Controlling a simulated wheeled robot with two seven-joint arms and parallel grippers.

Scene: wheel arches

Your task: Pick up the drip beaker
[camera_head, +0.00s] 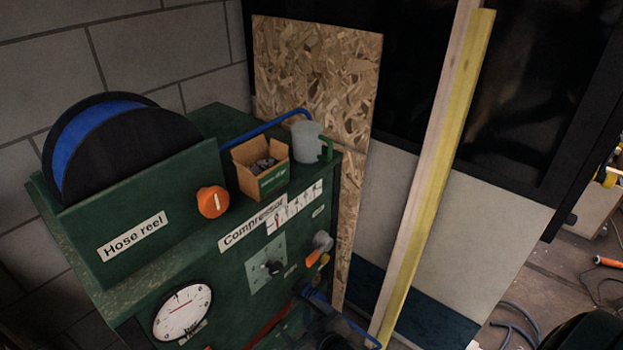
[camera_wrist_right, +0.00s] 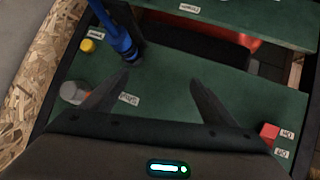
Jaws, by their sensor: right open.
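The drip beaker looks to be the pale, cloudy cup (camera_head: 307,143) with a green handle. It stands upright on the top right corner of the green compressor cabinet (camera_head: 226,240), beside a small cardboard box. My right gripper (camera_wrist_right: 158,92) is open, with its two dark fingers apart and nothing between them. It faces a green panel with labels in the right wrist view. The beaker does not show clearly in that view. In the head view, dark parts at the bottom, below the beaker, are partly cut off. My left gripper is not in view.
An open cardboard box (camera_head: 262,178) of small parts stands left of the beaker. A blue hose (camera_head: 262,129) runs behind the box. A hose reel (camera_head: 118,150) fills the cabinet's left. A chipboard sheet (camera_head: 318,75) and a tall yellow-edged plank (camera_head: 432,180) stand to the right.

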